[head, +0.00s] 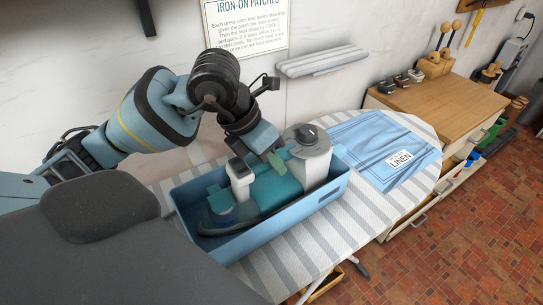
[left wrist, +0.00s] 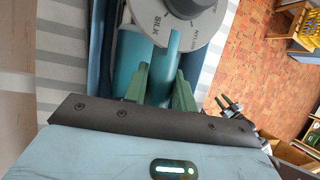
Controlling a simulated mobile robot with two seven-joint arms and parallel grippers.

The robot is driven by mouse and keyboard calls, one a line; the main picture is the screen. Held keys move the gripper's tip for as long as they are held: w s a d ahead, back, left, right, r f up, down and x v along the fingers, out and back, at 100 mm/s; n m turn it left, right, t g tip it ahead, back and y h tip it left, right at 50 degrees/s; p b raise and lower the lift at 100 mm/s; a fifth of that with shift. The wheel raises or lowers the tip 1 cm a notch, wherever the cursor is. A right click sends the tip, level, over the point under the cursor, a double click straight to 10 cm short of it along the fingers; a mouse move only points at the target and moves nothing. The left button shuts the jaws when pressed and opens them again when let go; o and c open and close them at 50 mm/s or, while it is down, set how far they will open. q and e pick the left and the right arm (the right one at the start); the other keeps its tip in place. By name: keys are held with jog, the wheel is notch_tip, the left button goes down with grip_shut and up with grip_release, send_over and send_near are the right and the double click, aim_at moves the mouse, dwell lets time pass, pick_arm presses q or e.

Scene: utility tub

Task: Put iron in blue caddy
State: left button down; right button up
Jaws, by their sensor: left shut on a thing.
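The iron (head: 275,190) is teal with a white, black-knobbed dial end (head: 310,150). It sits within the walls of the blue caddy (head: 285,227), with its dark lower edge towards the front left. I cannot tell whether it rests fully on the caddy floor. My left gripper (head: 277,160) reaches down from above, its green fingers shut on the iron's teal handle. The left wrist view shows the fingers (left wrist: 163,90) on both sides of the handle (left wrist: 166,60). My right gripper (left wrist: 230,103) seems to show small at the right of that view, its green fingertips apart and empty.
The caddy stands on a striped ironing board (head: 350,215). A blue cloth (head: 375,150) labelled LINEN lies to its right. A wooden counter (head: 440,90) with small items is at the far right. A narrow striped sleeve board (head: 322,60) is near the wall.

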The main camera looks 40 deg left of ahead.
pick_arm(q)
jog(key=c, duration=1.1)
grip_release()
jog(key=shift+r, duration=0.1)
jog(key=shift+o, duration=0.2)
jog(key=shift+f, duration=0.2)
jog(key=v, duration=0.8)
jog(key=shift+r, duration=0.1)
jog(key=shift+d, duration=0.1)
